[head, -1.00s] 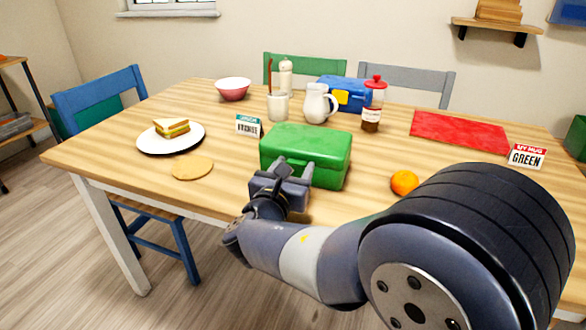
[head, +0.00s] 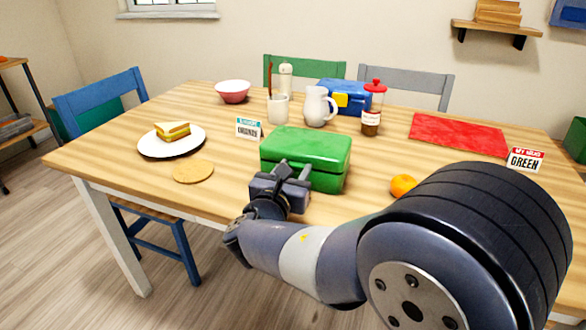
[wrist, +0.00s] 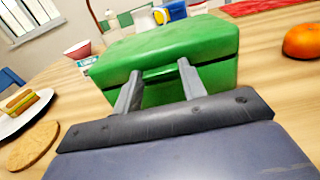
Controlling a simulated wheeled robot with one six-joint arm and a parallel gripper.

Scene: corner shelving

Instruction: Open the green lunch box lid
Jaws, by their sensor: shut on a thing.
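The green lunch box (head: 308,150) stands near the front edge of the table, its lid down. In the wrist view its front face and lid (wrist: 175,48) fill the middle, with a dark seam under the lid. My gripper (head: 290,172) is at the front of the box. In the wrist view the fingers (wrist: 158,88) reach the front just below the lid edge and are shut on the front handle or latch.
An orange (head: 403,186) lies right of the box. A cork coaster (head: 193,172) and a sandwich plate (head: 152,147) lie left. Behind stand a name card (head: 248,127), a white pitcher (head: 318,106), a jar (head: 371,118) and a blue lunch box (head: 345,95).

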